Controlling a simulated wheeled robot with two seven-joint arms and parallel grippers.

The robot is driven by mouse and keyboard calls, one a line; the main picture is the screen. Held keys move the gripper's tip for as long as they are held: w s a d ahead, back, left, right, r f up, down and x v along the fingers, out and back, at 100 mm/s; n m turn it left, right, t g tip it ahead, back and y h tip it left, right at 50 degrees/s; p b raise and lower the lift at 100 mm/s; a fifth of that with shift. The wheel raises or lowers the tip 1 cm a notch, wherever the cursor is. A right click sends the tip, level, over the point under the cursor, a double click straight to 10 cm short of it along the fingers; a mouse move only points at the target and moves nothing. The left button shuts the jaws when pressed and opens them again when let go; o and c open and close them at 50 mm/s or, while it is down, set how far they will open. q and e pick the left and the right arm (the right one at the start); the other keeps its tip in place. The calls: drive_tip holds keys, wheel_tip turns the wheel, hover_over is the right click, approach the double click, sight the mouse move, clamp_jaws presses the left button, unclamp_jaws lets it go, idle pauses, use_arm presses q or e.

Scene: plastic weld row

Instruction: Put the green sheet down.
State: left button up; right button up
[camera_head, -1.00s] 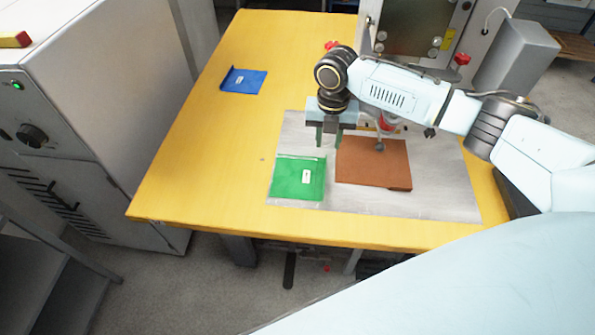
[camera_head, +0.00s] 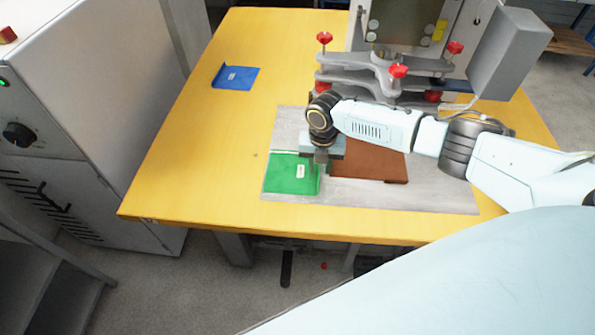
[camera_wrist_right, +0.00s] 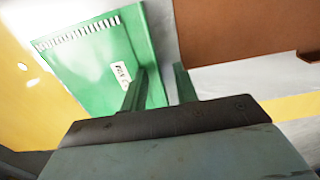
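The green sheet (camera_head: 288,178) lies flat on the grey plate (camera_head: 430,195) on the yellow table, with a small white label. In the right wrist view the green sheet (camera_wrist_right: 85,65) has a raised strip along its right edge. My right gripper (camera_head: 319,172) is low at that right edge. In the wrist view its two fingers (camera_wrist_right: 160,76) stand apart, one on each side of the edge, with a gap between them. The brown sheet (camera_head: 370,165) lies just right of the green one, partly hidden by my arm. My left gripper is not in view.
A blue sheet (camera_head: 236,77) lies at the table's back left. A welding machine with red knobs (camera_head: 398,71) stands behind the plate. A grey-white cabinet (camera_head: 95,120) stands left of the table.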

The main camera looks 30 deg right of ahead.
drive_tip(key=shift+c, duration=0.2)
clamp_jaws()
drive_tip(key=shift+r, duration=0.1)
